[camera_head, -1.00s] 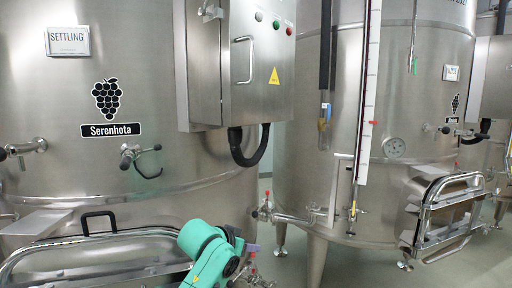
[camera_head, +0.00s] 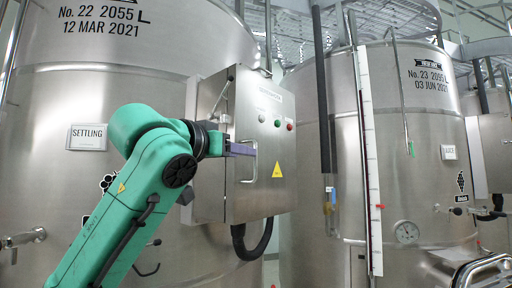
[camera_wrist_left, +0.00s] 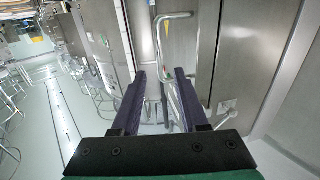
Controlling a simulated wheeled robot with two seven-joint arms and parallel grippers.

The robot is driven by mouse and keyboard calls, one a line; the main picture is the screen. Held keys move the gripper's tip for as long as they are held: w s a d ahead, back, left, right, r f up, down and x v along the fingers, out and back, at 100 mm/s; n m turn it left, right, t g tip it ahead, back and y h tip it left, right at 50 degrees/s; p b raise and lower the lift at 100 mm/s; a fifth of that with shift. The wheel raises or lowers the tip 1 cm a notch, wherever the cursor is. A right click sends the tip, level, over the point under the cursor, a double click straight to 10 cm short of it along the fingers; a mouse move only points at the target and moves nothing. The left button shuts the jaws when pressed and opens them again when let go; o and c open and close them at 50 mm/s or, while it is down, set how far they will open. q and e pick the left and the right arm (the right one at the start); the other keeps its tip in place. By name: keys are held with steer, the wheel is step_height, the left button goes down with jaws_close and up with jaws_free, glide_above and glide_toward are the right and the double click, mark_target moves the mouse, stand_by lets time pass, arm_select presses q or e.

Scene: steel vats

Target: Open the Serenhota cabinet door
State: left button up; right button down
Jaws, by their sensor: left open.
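The Serenhota cabinet (camera_head: 270,185) is a steel box on the left vat, and its door looks shut. Its front carries a bar handle (camera_head: 254,168), coloured buttons and a yellow warning triangle. My left gripper (camera_head: 246,150) is at the cabinet front beside the handle, its purple fingers overlapping the handle's upper part. In the left wrist view the open fingers (camera_wrist_left: 159,74) point toward the handle (camera_wrist_left: 174,15), with nothing held between them. Contact with the handle cannot be told. My right gripper is not in view.
The left vat (camera_head: 80,105) stands behind my arm, with a valve (camera_head: 22,238) at lower left. A black hose (camera_head: 250,245) hangs under the cabinet. A second vat (camera_head: 430,120) with a level gauge (camera_head: 370,170) stands to the right.

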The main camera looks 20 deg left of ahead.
mark_target(254, 180)
arm_select(q)
steer(key=p+x, duration=0.1)
steer(key=x, duration=0.1)
steer(key=p+x, duration=0.1)
steer(key=x, duration=0.1)
steer(key=p+x, duration=0.1)
steer(key=x, duration=0.1)
steer(key=shift+w+d+r, duration=0.1)
steer(key=shift+w+r, duration=0.15)
steer(key=shift+w, duration=0.1)
steer(key=shift+w+d+f, duration=0.1)
steer(key=shift+w+f, duration=0.1)
steer(key=shift+w, duration=0.1)
steer(key=shift+s, duration=0.1)
jaws_close()
stand_by(0.5)
